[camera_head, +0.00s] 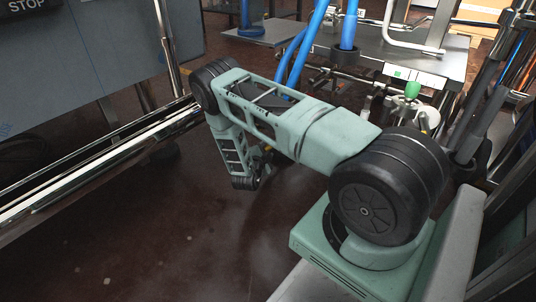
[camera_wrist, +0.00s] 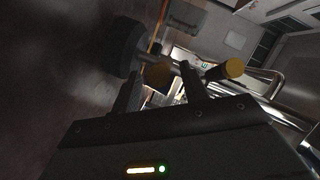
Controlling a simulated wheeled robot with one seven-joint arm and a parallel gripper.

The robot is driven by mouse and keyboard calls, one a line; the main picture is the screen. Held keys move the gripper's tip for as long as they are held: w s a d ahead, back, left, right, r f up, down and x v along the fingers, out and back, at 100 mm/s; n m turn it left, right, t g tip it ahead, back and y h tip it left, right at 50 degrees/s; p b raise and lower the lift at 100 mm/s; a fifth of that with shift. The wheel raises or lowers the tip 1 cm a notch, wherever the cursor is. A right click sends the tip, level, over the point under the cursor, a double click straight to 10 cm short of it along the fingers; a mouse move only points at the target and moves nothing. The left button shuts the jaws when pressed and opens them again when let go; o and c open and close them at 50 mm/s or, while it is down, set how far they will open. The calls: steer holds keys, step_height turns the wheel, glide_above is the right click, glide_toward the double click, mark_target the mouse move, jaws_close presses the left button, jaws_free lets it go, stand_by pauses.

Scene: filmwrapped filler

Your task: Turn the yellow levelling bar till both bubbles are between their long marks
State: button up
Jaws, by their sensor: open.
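My gripper (camera_wrist: 161,72) is open in the wrist view, its two dark fingers apart with nothing clearly held. A yellow cylinder end (camera_wrist: 230,69) lies just right of the right finger. These may be parts of the yellow levelling bar, but I cannot tell whether they join or whether a finger touches them. No bubbles or long marks can be made out in either view. In the head view my arm hides most of the gripper area.
Chrome rails (camera_head: 95,165) run along the left below a grey panel (camera_head: 95,60). A metal table (camera_head: 420,62) with blue pipes (camera_head: 315,35) and a green knob (camera_head: 412,90) stands at the back right. The dark floor (camera_head: 130,245) at the front left is clear.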

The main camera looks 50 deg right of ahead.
steer(key=shift+b+x, duration=0.55)
steer(key=shift+x, duration=0.95)
jaws_close()
steer(key=shift+a, duration=0.1)
